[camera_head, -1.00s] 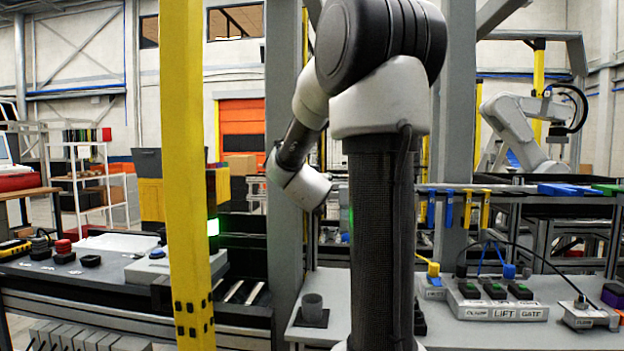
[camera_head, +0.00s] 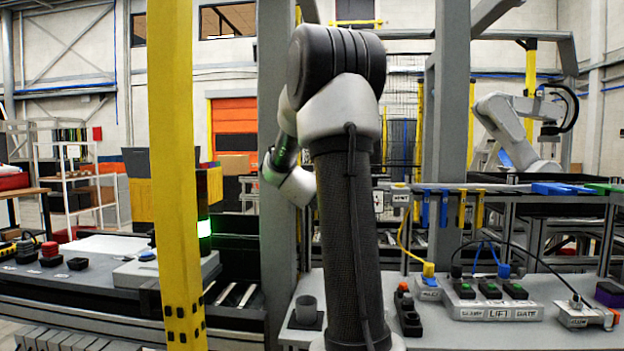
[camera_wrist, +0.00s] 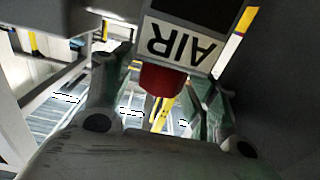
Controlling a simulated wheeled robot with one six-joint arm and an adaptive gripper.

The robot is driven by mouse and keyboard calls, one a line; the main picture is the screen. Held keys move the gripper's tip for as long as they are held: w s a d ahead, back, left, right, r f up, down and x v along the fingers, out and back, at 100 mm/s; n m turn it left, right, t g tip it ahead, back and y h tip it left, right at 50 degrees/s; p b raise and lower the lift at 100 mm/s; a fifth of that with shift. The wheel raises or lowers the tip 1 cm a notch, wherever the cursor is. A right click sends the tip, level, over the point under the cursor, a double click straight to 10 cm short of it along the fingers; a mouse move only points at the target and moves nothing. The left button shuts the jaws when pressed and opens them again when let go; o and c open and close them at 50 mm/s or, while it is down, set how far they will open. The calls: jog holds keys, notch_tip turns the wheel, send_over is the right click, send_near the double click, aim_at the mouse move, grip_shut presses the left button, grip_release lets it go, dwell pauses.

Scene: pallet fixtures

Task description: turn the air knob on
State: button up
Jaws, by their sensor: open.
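In the wrist view, a red knob (camera_wrist: 163,78) sits just below a white plate marked AIR (camera_wrist: 183,46), which appears upside down. My gripper (camera_wrist: 160,92) is open, with one greenish finger to the left and one to the right of the knob in the picture. The fingers look apart from the knob, with gaps on both sides; how far it reaches between them in depth I cannot tell. The knob's turn position is not readable. In the head view, my own arm hides the gripper and the knob.
A yellow post (camera_head: 176,180) and a grey column (camera_head: 279,150) stand left of my arm. A bench at the right bears a control box labelled LIFT and GATE (camera_head: 497,313), with cables.

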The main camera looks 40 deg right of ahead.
jog(key=c, duration=1.1)
jog(key=shift+o, duration=0.2)
jog(key=shift+n+t+y, duration=0.3)
jog(key=shift+t, duration=0.1)
jog(key=n+t+y, duration=0.2)
jog(key=n+y, duration=0.1)
jog(key=shift+s+d+f+t, duration=0.1)
jog(key=shift+d+t, duration=0.05)
jog(key=shift+t, duration=0.15)
jog(key=shift+n+t+y, duration=0.8)
jog(key=shift+n+y, duration=0.2)
jog(key=shift+y, duration=1.1)
jog(key=o, duration=1.1)
jog(key=shift+c, duration=0.2)
